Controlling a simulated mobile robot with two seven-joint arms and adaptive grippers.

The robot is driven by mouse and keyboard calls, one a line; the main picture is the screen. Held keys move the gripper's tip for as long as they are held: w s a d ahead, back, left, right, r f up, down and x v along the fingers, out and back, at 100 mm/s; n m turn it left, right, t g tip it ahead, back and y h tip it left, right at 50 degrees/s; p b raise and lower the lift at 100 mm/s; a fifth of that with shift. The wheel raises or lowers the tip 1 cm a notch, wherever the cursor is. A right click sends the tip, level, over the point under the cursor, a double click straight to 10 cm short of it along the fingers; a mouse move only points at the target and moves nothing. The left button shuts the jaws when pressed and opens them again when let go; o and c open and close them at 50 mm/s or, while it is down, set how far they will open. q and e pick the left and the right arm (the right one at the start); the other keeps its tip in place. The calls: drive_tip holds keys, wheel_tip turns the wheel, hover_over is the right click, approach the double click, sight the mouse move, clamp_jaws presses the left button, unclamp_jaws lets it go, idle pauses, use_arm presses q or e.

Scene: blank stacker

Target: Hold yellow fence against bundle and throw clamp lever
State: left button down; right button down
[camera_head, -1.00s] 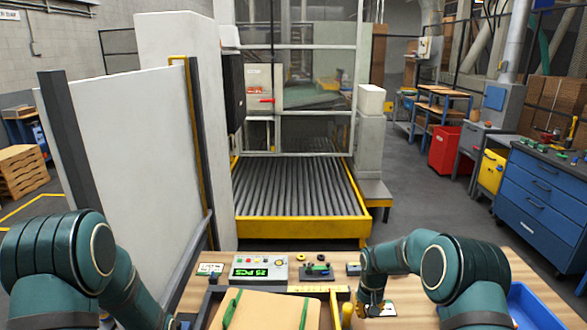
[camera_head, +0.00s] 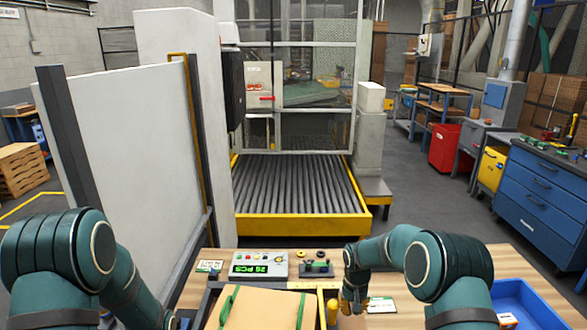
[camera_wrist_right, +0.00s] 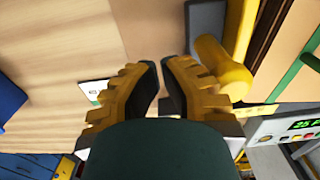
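The bundle (camera_head: 262,312), a brown stack with green straps, lies at the bottom centre of the head view. It shows at the right edge of the right wrist view (camera_wrist_right: 293,82). The yellow fence (camera_head: 321,300) stands along its right side, with a yellow round-ended handle (camera_head: 332,313) beside it. In the right wrist view the handle (camera_wrist_right: 218,66) is just right of my fingers. My right gripper (camera_head: 352,303) is right of the handle, its fingertips (camera_wrist_right: 160,62) close together with nothing visible between them. Contact with the handle is unclear. My left gripper is below the picture.
A control box (camera_head: 259,265) with a green display stands behind the bundle. A small dark fixture (camera_head: 316,269) is right of it. A white card (camera_head: 381,305) lies right of my right gripper. A blue bin (camera_head: 525,308) is at the right. Bare wood lies between.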

sight(335, 303)
drive_tip(key=shift+a+b, duration=0.3)
drive_tip(key=shift+a, duration=2.1)
use_arm(q)
drive_tip(key=shift+f, duration=0.45)
use_arm(e)
drive_tip(key=shift+a, duration=0.15)
use_arm(q)
drive_tip(key=shift+r, duration=1)
drive_tip(key=shift+d, duration=0.1)
